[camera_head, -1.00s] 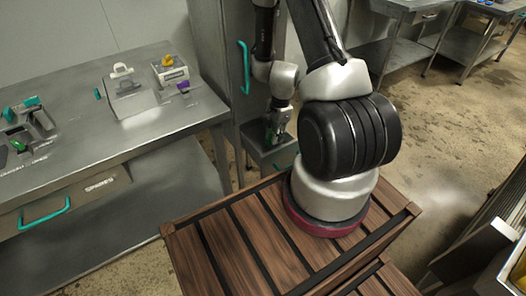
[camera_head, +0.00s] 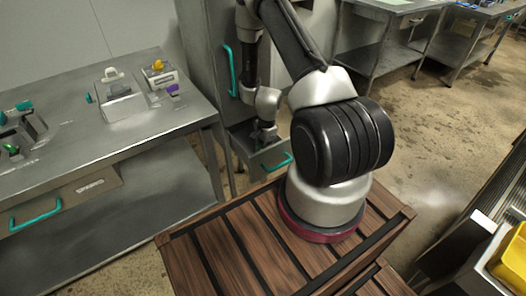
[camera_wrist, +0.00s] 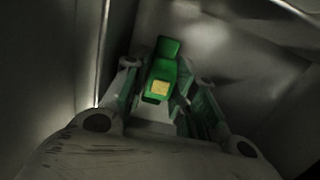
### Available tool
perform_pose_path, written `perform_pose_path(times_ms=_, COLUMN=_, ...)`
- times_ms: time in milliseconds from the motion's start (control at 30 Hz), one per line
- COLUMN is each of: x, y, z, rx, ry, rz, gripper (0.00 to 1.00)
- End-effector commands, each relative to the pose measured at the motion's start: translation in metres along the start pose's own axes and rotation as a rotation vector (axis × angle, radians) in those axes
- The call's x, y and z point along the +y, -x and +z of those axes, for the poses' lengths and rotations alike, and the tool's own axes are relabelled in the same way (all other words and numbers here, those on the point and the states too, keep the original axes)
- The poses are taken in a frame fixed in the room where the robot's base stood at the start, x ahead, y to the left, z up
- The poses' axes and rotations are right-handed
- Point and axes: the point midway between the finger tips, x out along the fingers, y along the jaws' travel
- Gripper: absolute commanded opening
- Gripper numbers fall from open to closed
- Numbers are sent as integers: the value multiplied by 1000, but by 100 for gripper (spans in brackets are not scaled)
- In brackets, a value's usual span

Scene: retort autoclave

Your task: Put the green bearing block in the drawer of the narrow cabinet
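The green bearing block (camera_wrist: 164,68), with a yellowish patch on one face, shows in the wrist view between the two fingers of my gripper (camera_wrist: 160,80). The fingers look closed on its sides; the dim light hides the exact contact. In the head view my gripper (camera_head: 263,134) points down into the open drawer (camera_head: 272,154) of the narrow cabinet (camera_head: 204,60). The block is hidden in that view. Grey drawer walls surround the gripper in the wrist view. Whether the block touches the drawer floor cannot be told.
A steel table (camera_head: 135,142) stands left of the cabinet, with fixtures, a yellow-topped part (camera_head: 158,66), a purple part (camera_head: 173,89) and green parts. The cabinet has a teal door handle (camera_head: 230,70). A yellow bin (camera_head: 512,262) is at the lower right.

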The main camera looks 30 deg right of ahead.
Motion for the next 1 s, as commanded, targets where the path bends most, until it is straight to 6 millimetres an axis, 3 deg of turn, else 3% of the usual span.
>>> perform_pose_path(times_ms=367, x=0, y=4, z=0, rx=0, ry=-1, rz=-1, gripper=32)
perform_pose_path(times_ms=467, x=-1, y=17, z=0, rx=0, ry=1, rz=-2, gripper=32)
perform_pose_path(times_ms=800, x=-1, y=92, z=0, rx=0, ry=1, rz=-3, gripper=32)
perform_pose_path(times_ms=1000, x=0, y=118, z=0, rx=0, ry=0, rz=-1, gripper=32)
